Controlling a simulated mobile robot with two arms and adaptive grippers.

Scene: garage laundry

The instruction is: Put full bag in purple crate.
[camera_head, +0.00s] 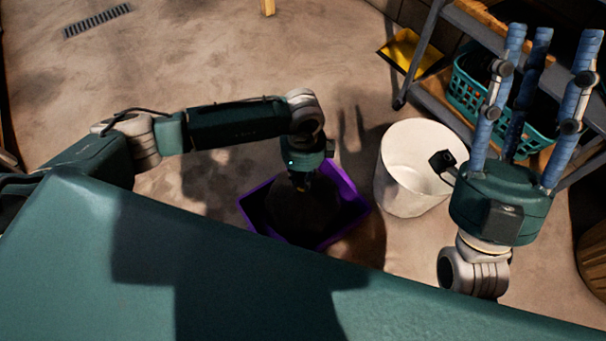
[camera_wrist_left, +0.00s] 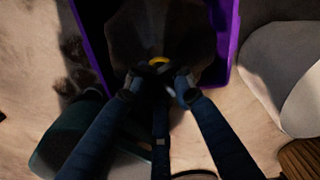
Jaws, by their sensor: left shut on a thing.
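The purple crate (camera_head: 352,189) stands on the floor in front of my body, partly hidden by my own body at its lower edge. The full bag (camera_head: 300,213) is dark and bulges within the crate's outline; whether it rests on the crate's floor cannot be told. My left gripper (camera_head: 301,182) points down over the crate. In the left wrist view its fingers (camera_wrist_left: 158,84) are shut on the bag's gathered top, beside a yellow band (camera_wrist_left: 159,61). The dark bag (camera_wrist_left: 160,28) lies between the purple crate walls (camera_wrist_left: 229,40). My right gripper (camera_head: 543,75) is raised, open and empty, fingers spread.
A white bin (camera_head: 400,170) stands just right of the crate. A shelf at the upper right holds a teal basket (camera_head: 465,92). A yellow object (camera_head: 410,52) lies by the shelf. A wooden round container (camera_head: 594,255) stands at the right edge. The floor at upper left is clear.

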